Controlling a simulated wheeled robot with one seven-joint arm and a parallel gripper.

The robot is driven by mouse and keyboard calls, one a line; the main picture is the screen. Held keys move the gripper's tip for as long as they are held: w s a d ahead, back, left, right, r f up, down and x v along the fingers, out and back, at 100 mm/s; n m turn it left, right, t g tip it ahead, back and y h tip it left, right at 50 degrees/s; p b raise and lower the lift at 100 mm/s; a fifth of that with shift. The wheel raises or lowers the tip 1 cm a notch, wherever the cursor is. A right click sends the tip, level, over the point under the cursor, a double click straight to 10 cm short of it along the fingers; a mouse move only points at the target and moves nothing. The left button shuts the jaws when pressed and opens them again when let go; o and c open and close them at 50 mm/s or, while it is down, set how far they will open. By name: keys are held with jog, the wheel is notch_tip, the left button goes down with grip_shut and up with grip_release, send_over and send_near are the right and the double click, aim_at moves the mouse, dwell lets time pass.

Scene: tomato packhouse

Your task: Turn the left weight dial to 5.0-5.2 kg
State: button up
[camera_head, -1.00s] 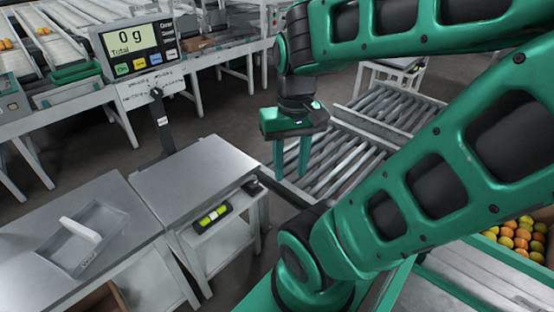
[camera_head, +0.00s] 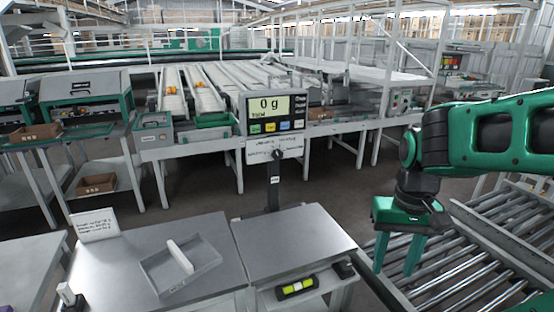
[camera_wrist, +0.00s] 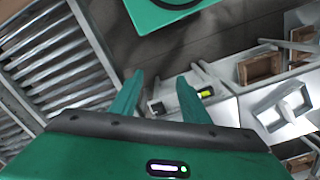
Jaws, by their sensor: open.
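A small dial with a dark knob (camera_head: 278,154) sits on a white marked panel (camera_head: 260,146) below the scale display (camera_head: 270,108), which reads 0 g. The panel's markings are too small to read, and I cannot tell if this is the left weight dial. No other dial can be made out clearly. My gripper (camera_head: 398,262) is open and empty, its fingers pointing down over the roller conveyor, to the right of the dial and apart from it. In the wrist view my gripper (camera_wrist: 160,82) has a clear gap between its fingers.
The steel scale table (camera_head: 290,240) stands in front of the dial post, with a yellow-green level (camera_head: 297,288) on its front. A grey tray (camera_head: 180,268) lies on the left table. The roller conveyor (camera_head: 480,270) is at right. Sorting lanes (camera_head: 205,95) stand behind.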

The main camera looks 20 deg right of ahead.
jog(key=shift+o, duration=0.5)
jog(key=shift+s+r, duration=0.15)
jog(key=shift+s, duration=0.1)
jog(key=w+a+f+n+t+y, duration=0.15)
jog(key=w+a+n+t, duration=0.35)
jog(key=w, duration=0.7)
jog(key=w+a+n+t+y, duration=0.25)
jog(key=w+n, duration=0.45)
jog(key=w, duration=0.6)
jog(key=w+a+f+n+t+y, duration=0.15)
jog(key=w+a+n+t, duration=0.3)
jog(key=w, duration=0.75)
jog(key=m+t+h, duration=0.3)
jog(key=t+h, duration=0.3)
send_near(279, 156)
jog(key=s, duration=0.2)
jog(key=shift+n, duration=0.25)
jog(key=shift+w+f, duration=0.15)
jog(key=shift+w, duration=5)
